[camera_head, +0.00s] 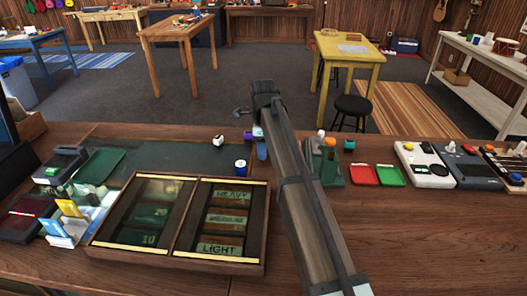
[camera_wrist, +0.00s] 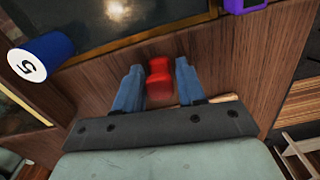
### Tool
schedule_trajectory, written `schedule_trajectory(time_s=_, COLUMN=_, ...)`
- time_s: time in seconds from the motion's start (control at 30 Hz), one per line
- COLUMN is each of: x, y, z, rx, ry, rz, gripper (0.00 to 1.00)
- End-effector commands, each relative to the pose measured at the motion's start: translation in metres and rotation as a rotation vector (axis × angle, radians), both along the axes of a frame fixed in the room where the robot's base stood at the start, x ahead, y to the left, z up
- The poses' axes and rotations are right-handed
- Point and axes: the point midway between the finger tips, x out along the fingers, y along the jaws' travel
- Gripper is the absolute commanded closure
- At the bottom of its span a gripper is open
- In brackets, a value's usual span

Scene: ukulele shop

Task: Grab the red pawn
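The red pawn (camera_wrist: 159,80) shows in the wrist view between the two blue fingers of my gripper (camera_wrist: 158,66). The fingers are apart, one on each side of the pawn, with a visible gap on both sides. The pawn is over or on brown wood; how far the fingers reach down around it I cannot tell. In the head view my gripper (camera_head: 262,150) is at the far side of the counter, mostly behind my arm, and I cannot make out the pawn there.

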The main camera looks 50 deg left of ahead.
Motion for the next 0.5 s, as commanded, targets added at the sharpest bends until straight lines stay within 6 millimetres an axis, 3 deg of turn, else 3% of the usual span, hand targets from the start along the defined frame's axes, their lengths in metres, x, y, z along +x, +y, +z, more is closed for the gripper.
schedule_trajectory(time_s=0.4, x=0.0, y=0.0, z=0.0002, rx=0.0, ry=0.0, rz=0.0, gripper=1.0)
schedule_trajectory(time_s=0.5, x=0.0, y=0.0, z=0.0002, rx=0.0, ry=0.0, rz=0.0, gripper=1.0)
